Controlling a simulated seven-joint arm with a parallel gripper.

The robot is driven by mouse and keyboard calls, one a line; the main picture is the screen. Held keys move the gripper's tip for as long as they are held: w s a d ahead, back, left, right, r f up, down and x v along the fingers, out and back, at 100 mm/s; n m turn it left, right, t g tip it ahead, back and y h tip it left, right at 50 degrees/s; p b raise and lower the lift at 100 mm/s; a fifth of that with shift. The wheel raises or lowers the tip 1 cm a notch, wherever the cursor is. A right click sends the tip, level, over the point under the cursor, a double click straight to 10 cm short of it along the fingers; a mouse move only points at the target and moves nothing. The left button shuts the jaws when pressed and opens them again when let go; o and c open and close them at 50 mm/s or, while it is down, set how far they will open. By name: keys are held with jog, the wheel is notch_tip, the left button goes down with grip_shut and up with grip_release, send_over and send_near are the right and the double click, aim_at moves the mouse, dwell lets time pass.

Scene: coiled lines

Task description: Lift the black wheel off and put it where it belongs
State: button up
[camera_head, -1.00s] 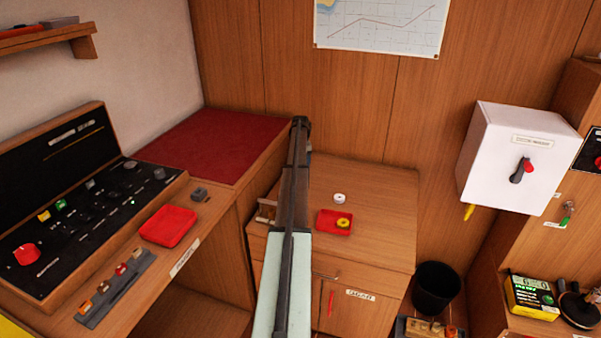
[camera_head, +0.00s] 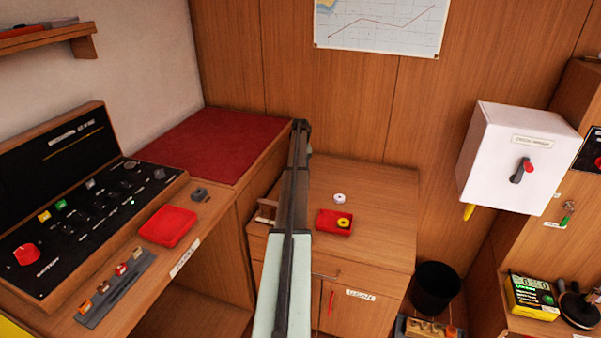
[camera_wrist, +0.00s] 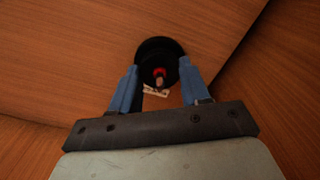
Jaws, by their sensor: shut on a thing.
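In the wrist view my gripper (camera_wrist: 159,76) is shut on a black wheel (camera_wrist: 150,50), with one blue finger on each side of it. A small red and pale piece shows at the wheel's middle; I cannot tell whether it is part of the wheel or lies behind it. A pale label shows just below the wheel. Wood panels fill the background. In the head view my own arm hides the gripper and the wheel.
A wooden holder (camera_head: 265,213) stands partly behind my arm on the cabinet top (camera_head: 380,200). A white ring (camera_head: 340,198) and a red tray (camera_head: 327,229) with a yellow ring (camera_head: 343,222) lie to its right. A black bin (camera_head: 437,287) stands right of the cabinet.

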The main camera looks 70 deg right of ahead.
jog(key=shift+c, duration=0.5)
jog(key=shift+r, duration=0.1)
jog(key=shift+r, duration=2.65)
jog(key=shift+s, duration=0.1)
